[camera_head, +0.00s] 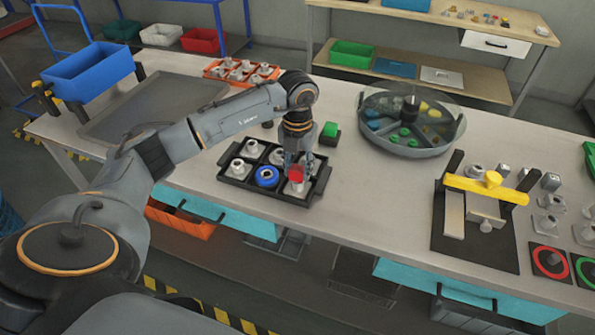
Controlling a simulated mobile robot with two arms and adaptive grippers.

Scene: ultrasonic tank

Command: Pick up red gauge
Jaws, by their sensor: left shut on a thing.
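The red gauge (296,173) is a small red piece at the black tray (233,180), over its front right compartment. My left gripper (295,168) reaches down from above and is shut on the red gauge. The fingers partly hide the gauge, and I cannot tell whether it touches the grey part (297,187) beneath it. A blue ring-shaped part (266,177) lies in the neighbouring compartment, with more grey parts behind. My right gripper is not in view.
A round sectioned container (410,125) with a clear cover is to the right. A black fixture with a yellow bar (480,188) stands farther right. Bare table lies between tray and fixture.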

